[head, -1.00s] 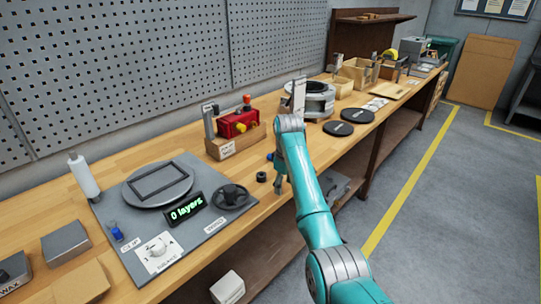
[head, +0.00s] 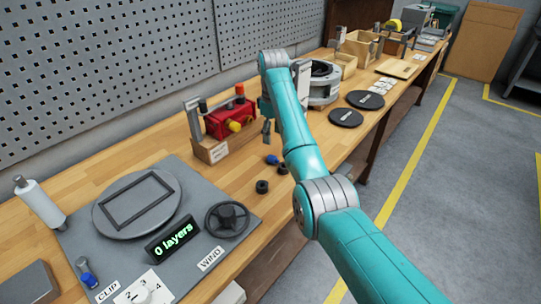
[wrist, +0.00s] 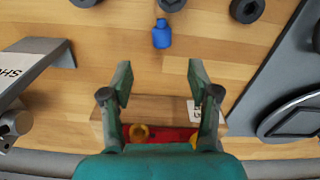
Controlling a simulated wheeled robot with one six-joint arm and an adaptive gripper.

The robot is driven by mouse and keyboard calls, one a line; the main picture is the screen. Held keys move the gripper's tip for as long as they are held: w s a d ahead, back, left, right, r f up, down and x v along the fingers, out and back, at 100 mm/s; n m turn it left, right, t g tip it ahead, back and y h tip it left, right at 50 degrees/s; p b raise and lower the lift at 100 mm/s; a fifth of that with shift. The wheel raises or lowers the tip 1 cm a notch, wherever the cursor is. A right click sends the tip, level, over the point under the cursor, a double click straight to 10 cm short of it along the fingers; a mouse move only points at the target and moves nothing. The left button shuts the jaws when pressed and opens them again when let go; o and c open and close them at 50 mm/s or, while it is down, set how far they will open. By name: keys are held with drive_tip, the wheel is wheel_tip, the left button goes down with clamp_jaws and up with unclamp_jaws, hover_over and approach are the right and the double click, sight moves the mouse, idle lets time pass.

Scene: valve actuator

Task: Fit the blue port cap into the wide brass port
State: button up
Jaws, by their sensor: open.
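The blue port cap (head: 272,160) lies loose on the wooden bench in front of the red valve body. In the wrist view the cap (wrist: 162,36) is at the top centre, ahead of my fingertips and apart from them. The red valve body (head: 222,121) sits on a wooden block with a brass port (head: 234,126) facing the bench front. The wrist view shows two brass fittings, a round one (wrist: 139,132) and a partly hidden one; I cannot tell which is wider. My gripper (head: 271,131) is open and empty, above the bench beside the valve block; its fingers (wrist: 159,75) are spread.
Dark round pieces (head: 262,187) lie near the blue cap. A grey fixture mat (head: 75,235) with a handwheel (head: 228,217) is at the left. An upright metal bracket (head: 193,117) stands by the valve. A ringed grey drum (head: 323,85) and black discs (head: 346,118) are to the right.

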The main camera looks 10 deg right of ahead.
sight(272, 156)
wheel_tip(272, 156, down, 10)
drive_tip(key=shift+s+a+r, duration=0.1)
drive_tip(key=c, duration=0.9)
drive_tip(key=shift+c, duration=0.6)
drive_tip(key=shift+r, duration=0.1)
